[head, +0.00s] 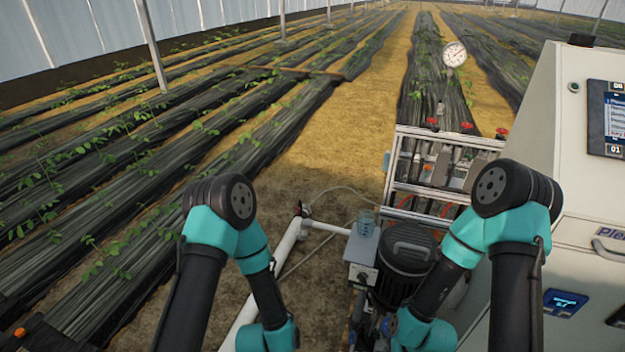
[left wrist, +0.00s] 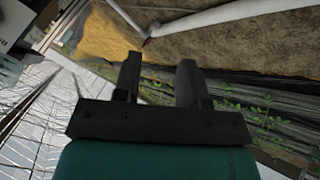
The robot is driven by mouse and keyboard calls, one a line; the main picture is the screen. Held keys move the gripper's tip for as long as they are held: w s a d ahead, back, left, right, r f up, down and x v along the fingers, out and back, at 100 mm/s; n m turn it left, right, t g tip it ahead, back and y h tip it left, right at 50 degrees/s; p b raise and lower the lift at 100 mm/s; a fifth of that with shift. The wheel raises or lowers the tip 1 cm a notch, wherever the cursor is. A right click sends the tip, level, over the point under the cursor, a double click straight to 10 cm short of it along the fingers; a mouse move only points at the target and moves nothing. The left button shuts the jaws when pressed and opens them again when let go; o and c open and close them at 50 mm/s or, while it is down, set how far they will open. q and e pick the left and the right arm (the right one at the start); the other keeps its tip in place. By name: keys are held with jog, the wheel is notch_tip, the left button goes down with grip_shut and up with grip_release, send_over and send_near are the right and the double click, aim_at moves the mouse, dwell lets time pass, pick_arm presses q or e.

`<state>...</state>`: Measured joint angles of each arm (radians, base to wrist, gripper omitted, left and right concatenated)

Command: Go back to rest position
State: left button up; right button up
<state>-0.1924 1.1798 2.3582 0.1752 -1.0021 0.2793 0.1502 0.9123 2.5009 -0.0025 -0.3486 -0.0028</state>
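My left gripper (left wrist: 160,62) shows in the left wrist view with its two dark fingers apart and nothing between them. Bare soil and a white pipe (left wrist: 225,14) lie beyond the fingertips. In the head view both of my arms are bent, with their teal lower links running out of the bottom of the picture. Neither gripper shows in the head view, and my right gripper is in no frame.
The metal-framed skid (head: 400,170) with red valve handles stands in front, with a dark pump motor (head: 405,262) and a grey box (head: 361,252) close between my arms. A white control cabinet (head: 585,190) is at right. White pipe (head: 286,246) runs along the soil. Crop rows fill the left.

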pick_arm(q)
jog(key=s+a+r+m+g, duration=0.2)
jog(key=s+a+g, duration=0.4)
jog(key=s+a, duration=0.4)
jog(key=a, duration=0.2)
jog(key=shift+s+a+r+h, duration=0.25)
jog(key=shift+s+a+h, duration=0.05)
jog(key=shift+a+h, duration=0.1)
